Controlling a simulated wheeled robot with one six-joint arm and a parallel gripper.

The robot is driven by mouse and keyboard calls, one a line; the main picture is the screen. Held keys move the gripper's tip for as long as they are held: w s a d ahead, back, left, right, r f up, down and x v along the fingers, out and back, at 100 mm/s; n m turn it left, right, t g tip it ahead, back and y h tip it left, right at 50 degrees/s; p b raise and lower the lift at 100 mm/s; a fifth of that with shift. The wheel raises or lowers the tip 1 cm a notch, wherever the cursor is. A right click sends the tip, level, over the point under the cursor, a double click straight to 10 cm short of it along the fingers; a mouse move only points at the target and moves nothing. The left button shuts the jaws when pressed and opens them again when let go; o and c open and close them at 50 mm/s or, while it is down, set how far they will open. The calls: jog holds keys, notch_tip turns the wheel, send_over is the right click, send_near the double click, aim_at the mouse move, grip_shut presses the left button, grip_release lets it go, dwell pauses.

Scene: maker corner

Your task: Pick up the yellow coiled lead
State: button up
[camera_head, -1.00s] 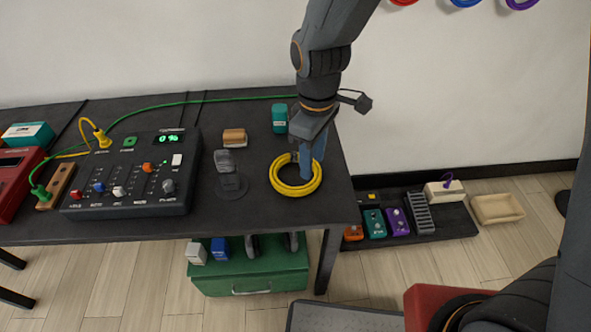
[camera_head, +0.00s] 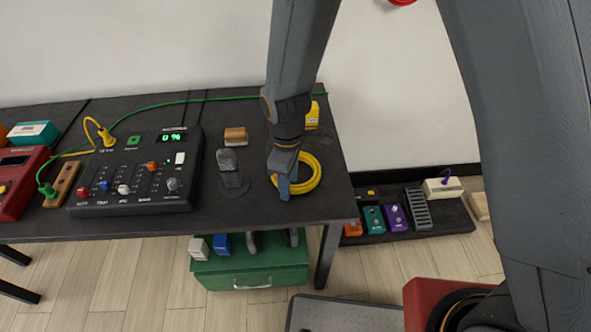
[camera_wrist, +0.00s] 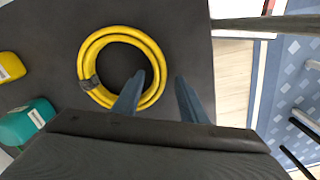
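The yellow coiled lead (camera_head: 313,180) lies flat as a ring near the right end of the dark table; part of it is hidden behind my gripper (camera_head: 287,190). In the wrist view the whole coil (camera_wrist: 100,42) shows, with a dark tie on its left side. My gripper (camera_wrist: 158,88) is open and empty there. Its left fingertip appears over the ring's hole and its right fingertip outside the ring, so the coil's right side lies between them in the picture. I cannot tell how high the fingertips are above the table.
A yellow container (camera_head: 312,117) stands behind the coil; a teal one (camera_wrist: 27,122) shows in the wrist view. A dark round-based stand (camera_head: 232,180), a wooden block (camera_head: 235,136) and a mixer (camera_head: 135,175) are to the left. The table's right edge (camera_head: 343,170) is close.

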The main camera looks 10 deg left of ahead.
jog(key=shift+f, duration=0.25)
jog(key=shift+c, duration=0.4)
grip_shut()
jog(key=shift+r, duration=0.15)
notch_tip(320, 180, up, 10)
jog(key=b, duration=0.1)
